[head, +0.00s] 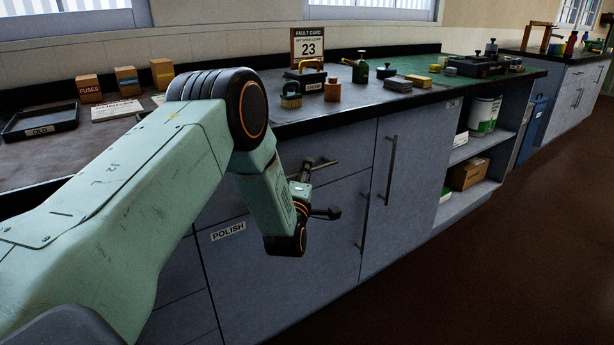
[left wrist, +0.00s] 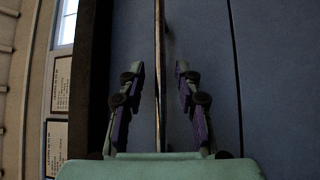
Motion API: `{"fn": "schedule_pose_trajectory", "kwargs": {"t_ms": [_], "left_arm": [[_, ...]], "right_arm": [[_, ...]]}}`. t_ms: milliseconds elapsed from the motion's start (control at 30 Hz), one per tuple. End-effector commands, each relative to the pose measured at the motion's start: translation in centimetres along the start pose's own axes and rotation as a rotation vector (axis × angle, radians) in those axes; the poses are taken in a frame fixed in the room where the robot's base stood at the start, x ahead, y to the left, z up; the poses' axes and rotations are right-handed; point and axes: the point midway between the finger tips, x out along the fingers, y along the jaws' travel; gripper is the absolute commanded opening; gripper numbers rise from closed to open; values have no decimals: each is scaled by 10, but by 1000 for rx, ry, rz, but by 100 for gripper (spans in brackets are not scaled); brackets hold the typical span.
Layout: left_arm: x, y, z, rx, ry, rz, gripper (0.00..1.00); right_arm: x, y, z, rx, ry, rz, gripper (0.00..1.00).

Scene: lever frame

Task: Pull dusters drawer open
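The upper drawer (head: 345,188) is a blue-grey front under the dark worktop, with a horizontal bar handle (head: 325,164). Its front looks flush with the cabinet. No dusters label is readable; my arm covers part of this front. My left gripper (head: 316,192) is in front of the drawer, near the handle. In the left wrist view, the open fingers (left wrist: 160,105) stand on either side of the handle bar (left wrist: 158,60), with visible gaps. The bar runs up and down that picture. My right gripper is out of view.
Tall cupboard doors with vertical handles (head: 390,170) stand to the right, then open shelves (head: 470,188). The worktop carries a fault card sign (head: 308,46), a black tray (head: 40,122) and several small items. The floor at right is clear.

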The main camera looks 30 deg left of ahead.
Motion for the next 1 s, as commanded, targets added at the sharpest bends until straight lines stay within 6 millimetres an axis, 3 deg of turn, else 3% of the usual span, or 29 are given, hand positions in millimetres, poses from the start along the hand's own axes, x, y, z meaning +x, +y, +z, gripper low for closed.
{"fn": "schedule_pose_trajectory", "kwargs": {"t_ms": [367, 767, 1000], "left_arm": [[7, 0, 0, 0, -1, 0, 34], [7, 0, 0, 1, -1, -1, 0], [7, 0, 0, 1, -2, -1, 0]], "right_arm": [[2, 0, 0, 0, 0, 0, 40], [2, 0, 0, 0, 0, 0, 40], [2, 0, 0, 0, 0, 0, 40]]}}
